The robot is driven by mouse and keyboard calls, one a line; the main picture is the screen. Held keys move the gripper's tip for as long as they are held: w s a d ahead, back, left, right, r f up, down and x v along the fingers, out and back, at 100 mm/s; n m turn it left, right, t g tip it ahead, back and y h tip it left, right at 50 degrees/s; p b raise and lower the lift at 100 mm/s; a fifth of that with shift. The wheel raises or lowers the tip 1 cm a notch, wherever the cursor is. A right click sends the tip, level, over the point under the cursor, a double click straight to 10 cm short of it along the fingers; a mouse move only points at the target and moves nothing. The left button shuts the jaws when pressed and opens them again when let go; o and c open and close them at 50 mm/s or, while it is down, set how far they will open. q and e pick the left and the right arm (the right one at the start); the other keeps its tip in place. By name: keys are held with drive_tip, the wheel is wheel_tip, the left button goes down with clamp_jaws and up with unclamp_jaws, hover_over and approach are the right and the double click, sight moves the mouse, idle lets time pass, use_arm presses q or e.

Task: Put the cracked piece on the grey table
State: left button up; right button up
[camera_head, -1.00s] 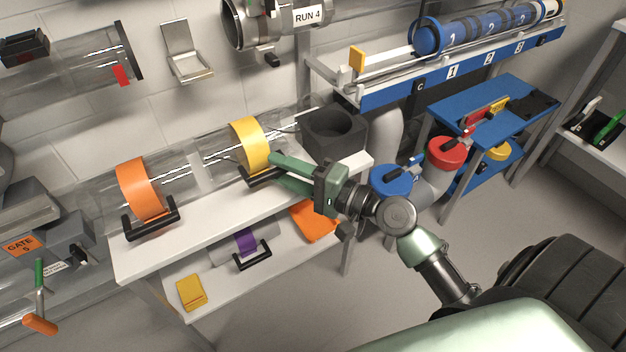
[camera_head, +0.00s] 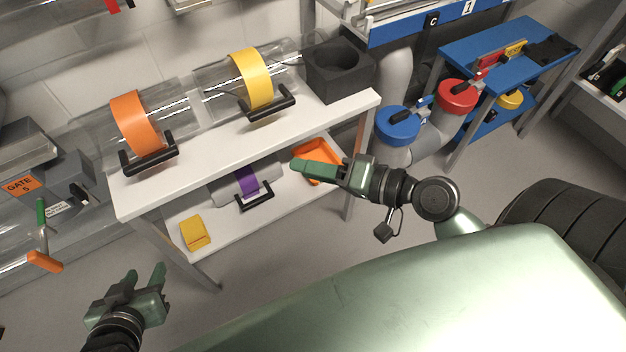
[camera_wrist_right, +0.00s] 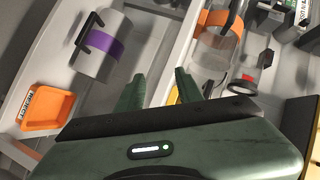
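The orange-banded piece (camera_head: 137,125) and the yellow-banded piece (camera_head: 252,80) lie on the light table top (camera_head: 240,150). The purple-banded piece (camera_head: 246,181) lies on the shelf below and also shows in the right wrist view (camera_wrist_right: 103,50). My right gripper (camera_head: 298,168) is in front of the table near the shelf; in the right wrist view its fingers (camera_wrist_right: 158,88) are apart and empty. My left gripper (camera_head: 143,275) is open and empty at lower left. I cannot tell which table is the grey one.
A dark holder (camera_head: 340,72) stands on the table's right end. An orange tray (camera_head: 318,150) and a yellow block (camera_head: 194,232) are on the shelf. Blue-capped (camera_head: 397,122) and red-capped (camera_head: 457,95) pipes and a blue table (camera_head: 500,45) are to the right.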

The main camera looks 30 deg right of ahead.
wheel_tip(320, 180, down, 8)
drive_tip(key=s+a+n+g+h, duration=0.1)
drive_tip(key=n+g+h, duration=0.1)
drive_tip(key=n+h, duration=0.4)
drive_tip(key=shift+s+a+r+n+h, duration=0.3)
drive_tip(key=shift+s+n+h, duration=0.1)
drive_tip(key=shift+n, duration=0.7)
